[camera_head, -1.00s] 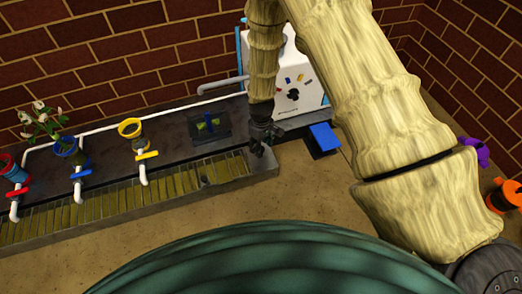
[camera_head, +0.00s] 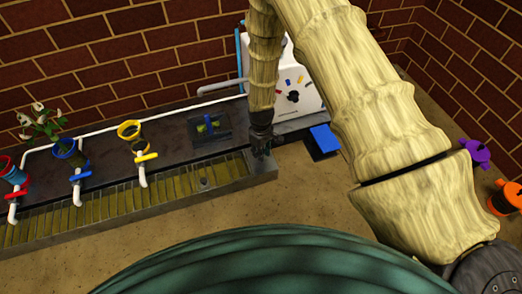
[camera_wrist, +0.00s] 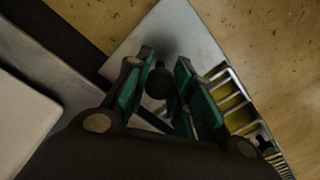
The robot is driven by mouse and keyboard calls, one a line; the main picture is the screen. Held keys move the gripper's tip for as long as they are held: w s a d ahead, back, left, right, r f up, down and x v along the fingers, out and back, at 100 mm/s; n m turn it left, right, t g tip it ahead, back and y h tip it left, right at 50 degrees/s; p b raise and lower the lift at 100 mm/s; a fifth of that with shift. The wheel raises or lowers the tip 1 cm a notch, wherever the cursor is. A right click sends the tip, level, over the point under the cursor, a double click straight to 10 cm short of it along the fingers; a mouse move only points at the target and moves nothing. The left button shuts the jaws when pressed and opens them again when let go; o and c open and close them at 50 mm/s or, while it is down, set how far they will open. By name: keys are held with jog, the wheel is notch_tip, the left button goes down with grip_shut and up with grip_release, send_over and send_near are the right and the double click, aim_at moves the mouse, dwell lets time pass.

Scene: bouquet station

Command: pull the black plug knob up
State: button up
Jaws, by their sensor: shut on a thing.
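The black plug knob (camera_wrist: 157,84) shows in the wrist view as a dark round piece between my green-padded fingers, over the bare grey metal end of the trough (camera_wrist: 185,40). My gripper (camera_wrist: 167,80) is shut on the knob. In the head view my gripper (camera_head: 260,152) points down at the right end of the trough, and its fingers hide the knob there. I cannot tell how high the knob sits above the metal.
The slatted grate (camera_head: 110,203) runs left, with a small dark piece (camera_head: 203,183) on it. Red (camera_head: 17,194), blue (camera_head: 80,175) and yellow (camera_head: 146,156) valve handles stand along it. A white box (camera_head: 300,75) is behind, and a blue pedal (camera_head: 324,138) lies right.

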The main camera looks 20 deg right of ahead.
jog(key=shift+r+p, duration=1.6)
jog(key=o, duration=0.9)
notch_tip(320, 180, up, 9)
jog(key=p, duration=0.7)
jog(key=shift+p, duration=0.3)
